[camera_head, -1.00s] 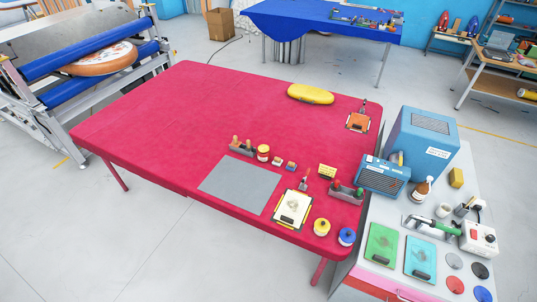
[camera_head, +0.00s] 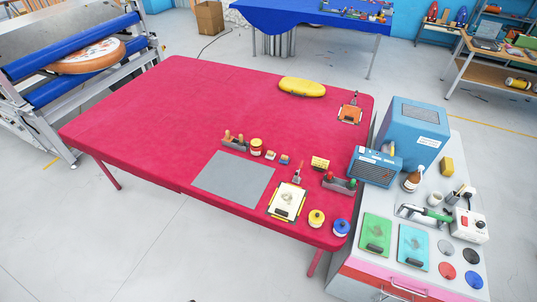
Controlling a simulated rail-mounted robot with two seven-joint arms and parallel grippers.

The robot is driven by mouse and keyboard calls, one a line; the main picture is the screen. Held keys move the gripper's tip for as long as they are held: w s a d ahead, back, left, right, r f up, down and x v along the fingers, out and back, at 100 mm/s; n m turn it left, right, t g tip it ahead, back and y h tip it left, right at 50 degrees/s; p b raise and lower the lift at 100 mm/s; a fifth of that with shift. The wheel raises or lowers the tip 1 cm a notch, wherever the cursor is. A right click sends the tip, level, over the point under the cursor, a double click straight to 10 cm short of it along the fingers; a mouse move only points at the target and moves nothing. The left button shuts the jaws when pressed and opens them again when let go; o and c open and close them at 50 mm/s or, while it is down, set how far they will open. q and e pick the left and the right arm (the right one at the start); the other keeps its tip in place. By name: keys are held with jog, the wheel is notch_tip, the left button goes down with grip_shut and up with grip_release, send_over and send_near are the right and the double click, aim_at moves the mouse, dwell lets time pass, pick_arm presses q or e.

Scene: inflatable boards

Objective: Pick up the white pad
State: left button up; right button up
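The white pad (camera_head: 287,201) lies on the red table (camera_head: 150,120), near its front right part. It shows a faint drawing or print and sits on a yellow-edged dark base. A small upright brush-like tool (camera_head: 298,172) stands at its far edge. Neither of my grippers is in view.
A grey sheet (camera_head: 233,178) lies left of the pad. A yellow pot (camera_head: 317,218) and a blue pot (camera_head: 341,228) stand to its right near the table edge. A small rack (camera_head: 339,184) is behind them. A grey bench (camera_head: 450,262) with a blue machine (camera_head: 412,132) adjoins on the right. The table's left half is clear.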

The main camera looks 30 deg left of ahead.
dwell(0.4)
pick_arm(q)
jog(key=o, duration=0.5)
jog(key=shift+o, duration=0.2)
